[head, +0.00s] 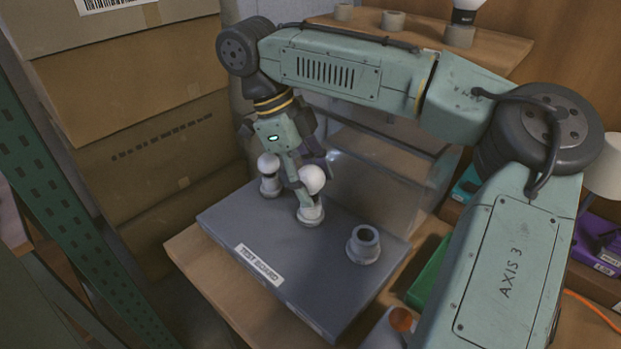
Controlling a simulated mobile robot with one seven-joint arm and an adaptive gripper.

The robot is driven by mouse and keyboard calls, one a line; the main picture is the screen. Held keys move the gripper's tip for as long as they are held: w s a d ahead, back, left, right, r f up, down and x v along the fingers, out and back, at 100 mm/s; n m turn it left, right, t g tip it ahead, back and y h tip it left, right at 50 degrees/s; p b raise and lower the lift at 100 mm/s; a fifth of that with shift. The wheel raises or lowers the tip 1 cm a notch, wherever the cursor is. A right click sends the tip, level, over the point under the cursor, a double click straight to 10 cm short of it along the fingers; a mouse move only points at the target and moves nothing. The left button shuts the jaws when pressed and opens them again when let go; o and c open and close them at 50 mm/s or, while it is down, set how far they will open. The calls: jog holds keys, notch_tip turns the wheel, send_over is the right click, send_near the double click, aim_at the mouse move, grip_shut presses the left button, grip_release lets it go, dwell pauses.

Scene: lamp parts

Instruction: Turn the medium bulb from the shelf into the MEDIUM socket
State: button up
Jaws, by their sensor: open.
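The grey test board (225,215) bears three sockets in a row. A white bulb (268,165) stands upright in the left socket (271,187). A second, larger-looking white bulb (313,178) stands at the middle socket (311,214); whether it is fully seated I cannot tell. My gripper (305,184) is open and points down at this middle bulb, one finger passing in front of its left side. The other finger is mostly hidden. The right socket (364,244) is empty. No size labels on the sockets are readable.
The wooden shelf (500,48) behind holds two empty holders and a white bulb (468,5) in a third holder, cut off by the top edge. Stacked cardboard boxes (160,140) stand left of the board. My arm crosses above the board's right side.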

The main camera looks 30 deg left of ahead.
jog(key=n+t+p, duration=0.1)
jog(key=n, duration=0.2)
jog(key=shift+r, duration=0.1)
jog(key=n+t+y, duration=0.1)
jog(key=n, duration=0.1)
jog(key=shift+n+p, duration=0.35)
jog(key=shift+n, duration=0.05)
jog(key=n+y, duration=0.1)
jog(key=n, duration=0.2)
jog(key=n+t+y, duration=0.1)
jog(key=n, duration=0.2)
jog(key=shift+n, duration=0.3)
jog(key=n+y, duration=0.1)
jog(key=n, duration=0.3)
jog(key=shift+y, duration=0.4)
jog(key=n+y, duration=0.1)
jog(key=n, duration=0.3)
jog(key=shift+y+p, duration=0.3)
jog(key=shift+p, duration=0.05)
jog(key=shift+c, duration=0.3)
jog(key=c, duration=0.8)
jog(key=m+h+p, duration=0.1)
jog(key=m+p, duration=0.1)
jog(key=m, duration=0.1)
jog(key=shift+m+h+p, duration=0.3)
jog(key=shift+m+p, duration=0.1)
jog(key=shift+m+h, duration=0.6)
jog(key=shift+m, duration=0.8)
